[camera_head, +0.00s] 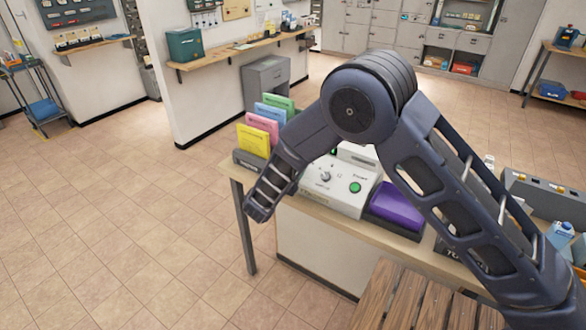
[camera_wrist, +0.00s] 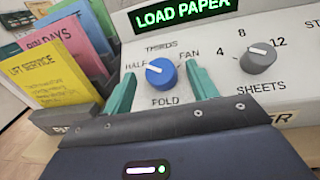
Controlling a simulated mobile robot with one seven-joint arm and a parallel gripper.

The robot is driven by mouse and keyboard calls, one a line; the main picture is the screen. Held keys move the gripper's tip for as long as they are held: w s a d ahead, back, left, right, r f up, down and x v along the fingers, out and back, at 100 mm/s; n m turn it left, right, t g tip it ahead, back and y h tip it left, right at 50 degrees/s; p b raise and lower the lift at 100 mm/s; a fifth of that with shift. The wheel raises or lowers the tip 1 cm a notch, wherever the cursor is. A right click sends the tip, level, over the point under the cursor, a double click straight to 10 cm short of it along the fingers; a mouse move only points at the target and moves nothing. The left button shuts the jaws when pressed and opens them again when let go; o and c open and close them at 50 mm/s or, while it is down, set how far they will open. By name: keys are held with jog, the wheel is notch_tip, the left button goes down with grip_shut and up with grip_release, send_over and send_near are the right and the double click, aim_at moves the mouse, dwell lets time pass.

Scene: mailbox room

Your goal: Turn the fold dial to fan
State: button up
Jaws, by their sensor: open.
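The fold dial (camera_wrist: 160,73) is a round blue knob with a white pointer mark, on the sloped face of a pale folding machine (camera_head: 350,190). The mark appears to point up and left, between HALF and THIRDS; FAN is printed at the dial's upper right. In the wrist view, my gripper (camera_wrist: 160,72) is open, with one green finger on each side of the dial. Whether the fingers touch it I cannot tell. In the head view my arm hides the fold dial, and I cannot make out the fingers.
A grey sheets dial (camera_wrist: 258,56) sits right of the fold dial. A green LOAD PAPER display (camera_wrist: 183,14) is above. Upright coloured folders (camera_wrist: 45,80) stand close on the left. A purple stack (camera_head: 396,206) lies right of the machine. The floor at left is clear.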

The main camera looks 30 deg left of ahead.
jog(key=shift+w, duration=0.35)
jog(key=c, duration=1)
